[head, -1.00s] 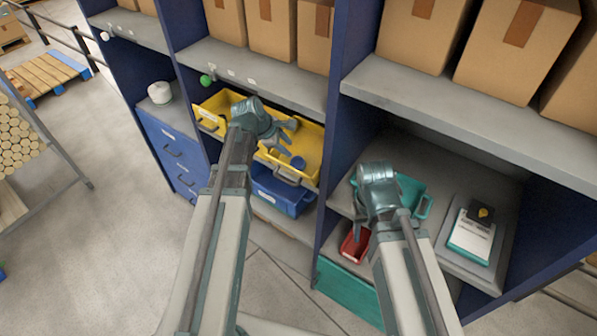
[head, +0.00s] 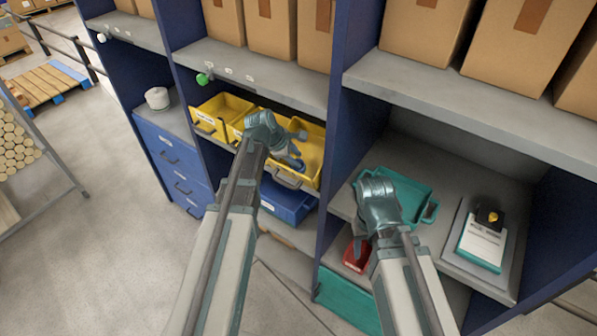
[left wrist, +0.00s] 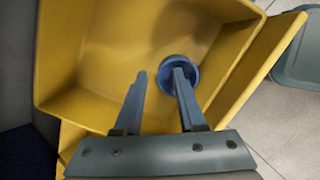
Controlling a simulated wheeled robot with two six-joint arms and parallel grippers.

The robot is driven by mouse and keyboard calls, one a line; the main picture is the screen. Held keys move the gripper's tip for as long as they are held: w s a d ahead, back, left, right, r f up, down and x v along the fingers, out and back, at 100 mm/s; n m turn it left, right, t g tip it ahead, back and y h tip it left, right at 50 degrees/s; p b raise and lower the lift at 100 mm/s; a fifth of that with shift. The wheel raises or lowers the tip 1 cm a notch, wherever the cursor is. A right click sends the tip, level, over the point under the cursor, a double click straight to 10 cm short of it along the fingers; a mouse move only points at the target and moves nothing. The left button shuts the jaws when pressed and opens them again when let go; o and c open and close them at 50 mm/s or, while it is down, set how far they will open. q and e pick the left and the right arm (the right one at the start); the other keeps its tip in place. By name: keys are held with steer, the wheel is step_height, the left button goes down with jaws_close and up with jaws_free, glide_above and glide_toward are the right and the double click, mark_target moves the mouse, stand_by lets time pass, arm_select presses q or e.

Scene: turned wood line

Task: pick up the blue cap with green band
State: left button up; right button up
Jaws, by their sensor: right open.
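I cannot tell whether the finger touches the cap. In the head view my left gripper (head: 298,150) reaches into the yellow bin (head: 313,150) and mostly hides the cap. My right gripper (head: 360,245) is open and empty in front of the right-hand shelf.
A second yellow bin (head: 222,112) is to the left. A blue bin (head: 284,203) sits below. Shelf boards with boxes (head: 272,25) are above.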

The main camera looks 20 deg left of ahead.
arm_select(q)
steer(key=shift+r, duration=0.1)
jaws_close()
stand_by(0.3)
